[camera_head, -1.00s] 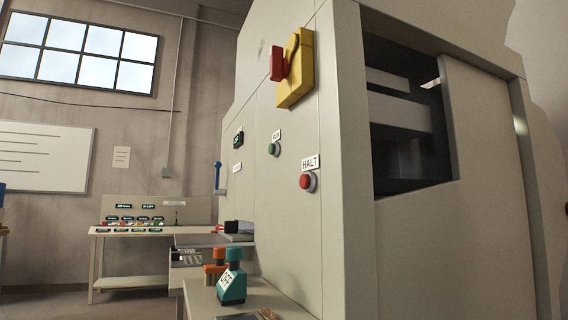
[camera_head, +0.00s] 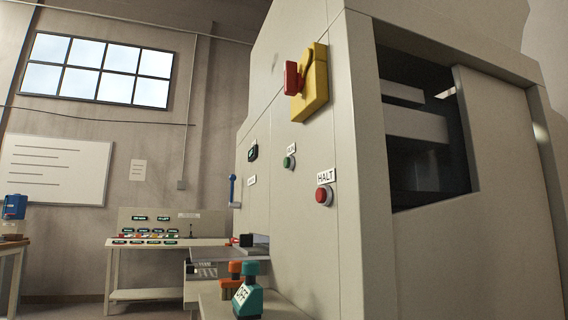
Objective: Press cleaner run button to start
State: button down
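A large pale machine cabinet (camera_head: 291,217) fills the middle and right of the head view. On its left-hand face sits a small green button (camera_head: 288,162) with a small label above it, which appears to read RUN. Nearer and to the right is a red button (camera_head: 323,196) labelled HALT. Above them is a yellow switch box (camera_head: 313,83) with a red handle (camera_head: 292,79). My gripper does not show in this view.
A bench with a blue-green labelled device (camera_head: 248,298) and an orange one (camera_head: 229,282) stands low before the machine. A blue-handled lever (camera_head: 233,190) is beyond. A control desk (camera_head: 150,240) stands at the back, and another table (camera_head: 12,246) at far left.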

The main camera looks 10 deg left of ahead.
aim_at(286, 161)
jog(key=z, duration=1.95)
jog(key=k, duration=1.25)
jog(key=u, duration=1.3)
jog(key=i, duration=0.5)
